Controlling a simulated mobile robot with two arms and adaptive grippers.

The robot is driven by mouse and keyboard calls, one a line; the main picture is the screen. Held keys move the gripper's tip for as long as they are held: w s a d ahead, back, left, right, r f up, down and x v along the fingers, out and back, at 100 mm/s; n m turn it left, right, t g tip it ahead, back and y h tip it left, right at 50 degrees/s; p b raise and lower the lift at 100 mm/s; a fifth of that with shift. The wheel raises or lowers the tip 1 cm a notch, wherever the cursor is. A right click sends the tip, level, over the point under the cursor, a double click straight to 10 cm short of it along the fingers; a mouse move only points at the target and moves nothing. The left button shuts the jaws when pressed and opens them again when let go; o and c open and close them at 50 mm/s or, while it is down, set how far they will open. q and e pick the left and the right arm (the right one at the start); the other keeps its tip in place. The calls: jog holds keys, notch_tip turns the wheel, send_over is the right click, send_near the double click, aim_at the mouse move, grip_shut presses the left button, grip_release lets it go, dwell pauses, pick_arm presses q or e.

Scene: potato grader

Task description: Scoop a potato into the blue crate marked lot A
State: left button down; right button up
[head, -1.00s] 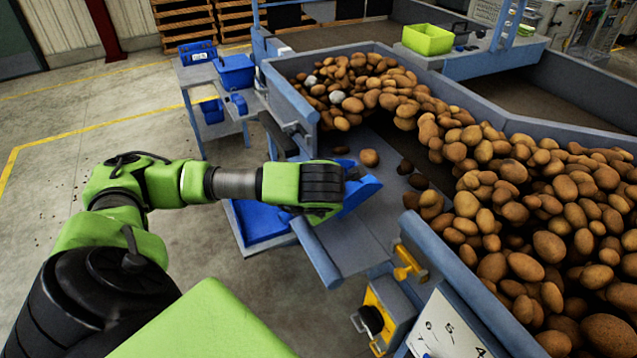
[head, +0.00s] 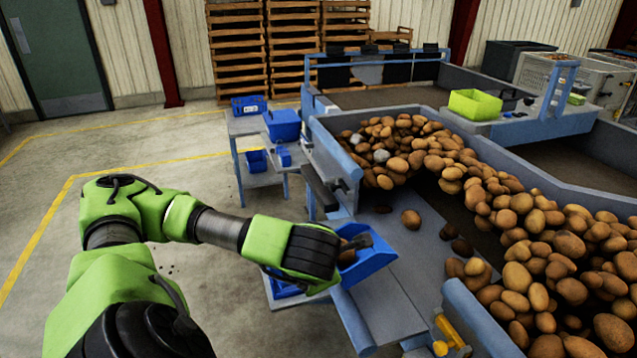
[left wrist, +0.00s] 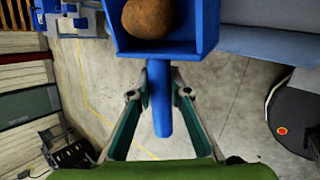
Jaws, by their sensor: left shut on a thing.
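My left gripper (head: 330,262) is shut on the handle of a blue scoop (head: 370,262), held above the grey sorting ledge. The handle (left wrist: 161,105) runs between the fingers in the left wrist view. A brown potato (left wrist: 148,17) lies in the scoop's pan (left wrist: 190,46); the head view shows part of it behind the gripper. A blue crate (head: 283,124) and a flatter blue crate (head: 249,104) stand on the side table at centre left. I cannot read a lot A mark on either. My right gripper is not in view.
The grader bed (head: 520,250) is heaped with potatoes; a few lie loose on the grey ledge (head: 400,300). More blue containers (head: 257,160) sit on the side table's lower shelf. A lime-green bin (head: 475,104) stands behind the bed. Open floor lies left.

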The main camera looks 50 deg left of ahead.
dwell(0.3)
pick_arm(q)
jog(key=s+a, duration=0.1)
jog(key=a, duration=4.3)
jog(key=shift+a+b, duration=0.3)
jog(key=shift+a, duration=0.1)
